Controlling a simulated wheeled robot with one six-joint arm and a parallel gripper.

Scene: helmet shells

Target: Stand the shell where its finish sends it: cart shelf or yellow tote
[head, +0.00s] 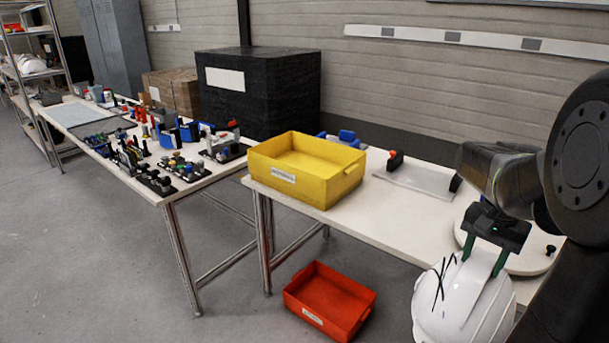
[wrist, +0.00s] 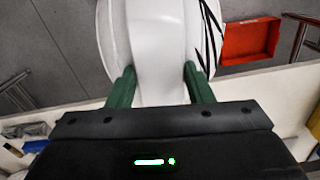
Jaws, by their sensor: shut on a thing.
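The white helmet shell (head: 462,308) hangs below my gripper (head: 484,262), whose green fingers are shut on its ridge. Several black, scratch-like lines mark the shell's left side. In the wrist view the shell (wrist: 157,45) sits between the fingers, with the dark lines at its right side. The shell is in the air in front of the table edge. The yellow tote (head: 312,190) stands on the near table, left of my gripper; its visible inside looks empty. A metal shelf unit (head: 42,122) at the far left holds white, helmet-like things (head: 32,65).
A red bin (head: 322,312) lies on the floor below the table, and also shows in the wrist view (wrist: 250,42). The left table holds many tools. Open floor lies at the left.

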